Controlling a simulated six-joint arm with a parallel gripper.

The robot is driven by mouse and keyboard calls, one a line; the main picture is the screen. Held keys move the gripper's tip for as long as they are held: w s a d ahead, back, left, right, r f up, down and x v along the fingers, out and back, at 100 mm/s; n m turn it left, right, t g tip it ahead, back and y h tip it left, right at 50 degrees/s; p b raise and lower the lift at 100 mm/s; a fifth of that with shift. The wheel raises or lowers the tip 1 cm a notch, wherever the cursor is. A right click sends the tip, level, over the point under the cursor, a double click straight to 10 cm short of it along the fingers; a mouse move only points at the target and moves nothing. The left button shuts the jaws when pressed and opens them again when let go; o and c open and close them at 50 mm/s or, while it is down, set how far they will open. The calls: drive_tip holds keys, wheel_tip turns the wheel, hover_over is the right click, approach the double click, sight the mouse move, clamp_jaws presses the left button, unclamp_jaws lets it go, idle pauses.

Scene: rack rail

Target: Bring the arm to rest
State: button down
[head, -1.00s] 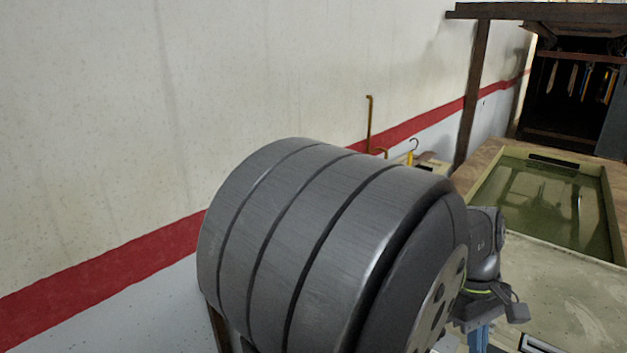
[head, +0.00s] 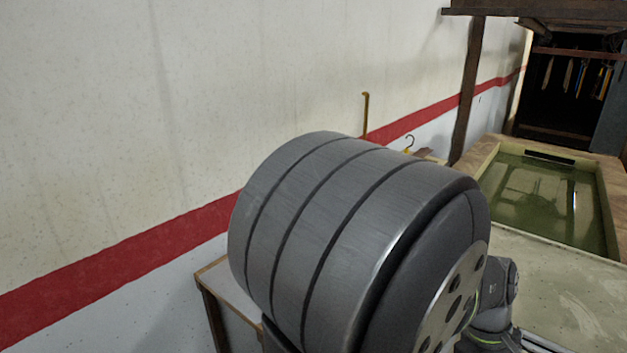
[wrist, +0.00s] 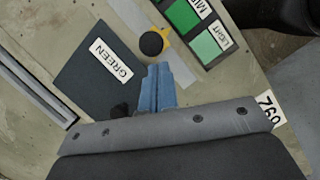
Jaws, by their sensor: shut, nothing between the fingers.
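My gripper (wrist: 158,72) shows in the wrist view with its two blue fingers side by side and closed, with nothing between them. It is over a pale worn tabletop (wrist: 105,28), beside a dark panel (wrist: 85,88) labelled GREEN. A dark round knob (wrist: 151,43) with a yellow star shape partly under it lies just beyond the fingertips. I cannot tell how high the fingers are above the table. In the head view large grey links of my own arm fill the lower middle, and the gripper is out of sight.
Green tiles (wrist: 207,45), one labelled LIGHT, lie beyond the knob. A metal rail (wrist: 36,90) runs along the left. In the head view, a basin of greenish water (head: 540,200) stands right, and a wall with a red stripe (head: 130,240) runs along the left.

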drive_tip(key=w, duration=0.1)
drive_tip(key=w+a+r, duration=0.1)
drive_tip(key=w, duration=0.1)
drive_tip(key=w+a, duration=0.1)
drive_tip(key=w, duration=0.1)
drive_tip(key=shift+r, duration=0.3)
drive_tip(key=d+v, duration=0.1)
drive_tip(key=v, duration=0.7)
drive_tip(key=s+d+f+m+t+y, duration=0.1)
drive_tip(key=s+d+m+t+y, duration=0.3)
drive_tip(key=s, duration=0.9)
drive_tip(key=shift+s+d+f+m+t, duration=0.15)
drive_tip(key=shift+s+d+m+t, duration=0.05)
drive_tip(key=shift+d+m+t, duration=1.05)
drive_tip(key=shift+w, duration=0.15)
idle(1.2)
drive_tip(key=w+a+n+g+h, duration=0.1)
drive_tip(key=w+a+n+g, duration=0.3)
drive_tip(key=w, duration=0.4)
drive_tip(key=shift+a+r+g, duration=0.3)
drive_tip(key=shift+r+g, duration=0.05)
drive_tip(key=shift+g, duration=0.1)
drive_tip(key=shift+w, duration=0.1)
idle(0.4)
